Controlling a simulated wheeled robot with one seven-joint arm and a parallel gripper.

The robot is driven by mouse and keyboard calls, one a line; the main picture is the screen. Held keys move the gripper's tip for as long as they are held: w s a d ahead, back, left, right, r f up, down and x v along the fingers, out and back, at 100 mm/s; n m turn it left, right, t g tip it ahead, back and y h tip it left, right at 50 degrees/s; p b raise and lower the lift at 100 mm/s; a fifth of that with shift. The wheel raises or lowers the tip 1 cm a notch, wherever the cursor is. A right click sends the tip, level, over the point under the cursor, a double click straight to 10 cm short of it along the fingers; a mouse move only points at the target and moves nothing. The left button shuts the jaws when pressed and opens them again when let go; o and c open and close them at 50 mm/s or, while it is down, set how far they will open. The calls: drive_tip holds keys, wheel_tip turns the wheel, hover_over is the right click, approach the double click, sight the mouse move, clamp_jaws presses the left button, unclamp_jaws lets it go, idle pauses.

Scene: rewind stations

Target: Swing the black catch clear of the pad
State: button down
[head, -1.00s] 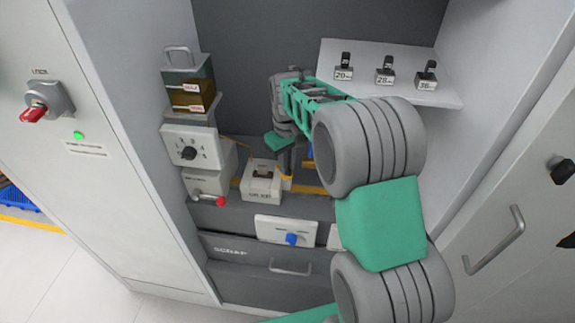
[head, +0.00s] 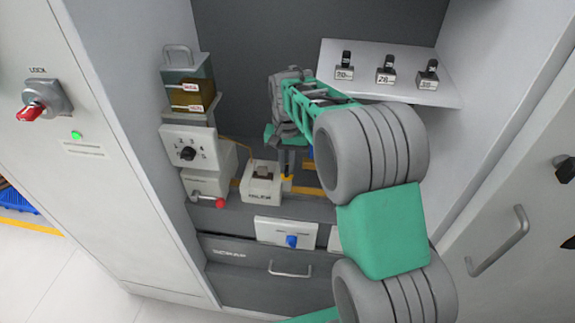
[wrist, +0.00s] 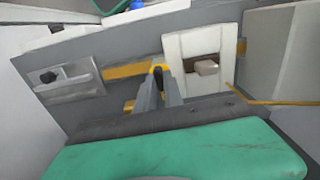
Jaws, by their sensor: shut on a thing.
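The white box (head: 261,192) stands on the grey ledge and has a dark opening in its top. In the wrist view, this box (wrist: 178,47) shows a recess with a beige block, seemingly the pad (wrist: 207,68). My gripper (head: 287,177) points down at the box's right side in the head view.
A dial box (head: 190,150) and a red-knobbed lever (head: 219,202) stand left of the box. A blue-knobbed panel (head: 288,231) is in front, above a drawer handle (head: 290,270). A shelf (head: 390,90) with several black-handled weights is at the right.

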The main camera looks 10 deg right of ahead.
sight(287, 168)
idle(0.4)
drive_tip(key=c, duration=1.5)
unclamp_jaws()
drive_tip(key=shift+o, duration=0.2)
wheel_tip(287, 168, up, 7)
drive_tip(key=shift+r+b, duration=0.2)
drive_tip(key=shift+b, duration=0.45)
drive_tip(key=shift+r, duration=0.2)
drive_tip(key=shift+s, duration=0.1)
